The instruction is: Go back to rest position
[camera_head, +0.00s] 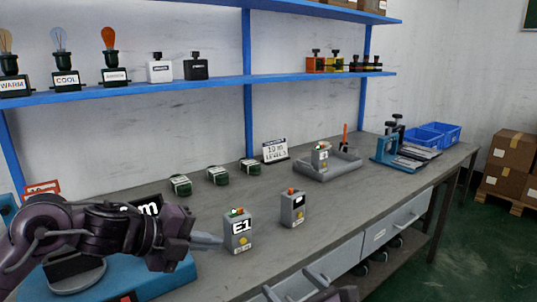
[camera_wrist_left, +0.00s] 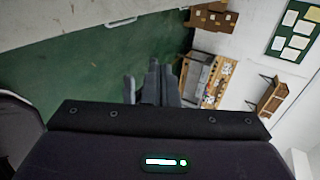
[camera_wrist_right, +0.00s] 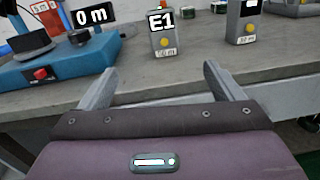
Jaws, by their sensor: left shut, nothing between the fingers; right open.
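My left gripper (camera_head: 219,240) reaches in from the left over the table. Its fingers are closed together and empty, pointing right beside the grey box marked E1 (camera_head: 239,238); I cannot tell whether they touch it. In the left wrist view the closed fingers (camera_wrist_left: 156,88) stand against the green floor. My right gripper (camera_head: 293,284) is low at the table's front edge, open and empty. In the right wrist view its spread fingers (camera_wrist_right: 159,82) point at the table edge, with the E1 box (camera_wrist_right: 164,38) standing upright beyond.
A second grey box (camera_head: 292,210) stands right of E1. A blue machine (camera_wrist_right: 55,55) is at the left. Drawers (camera_head: 397,222) line the front.

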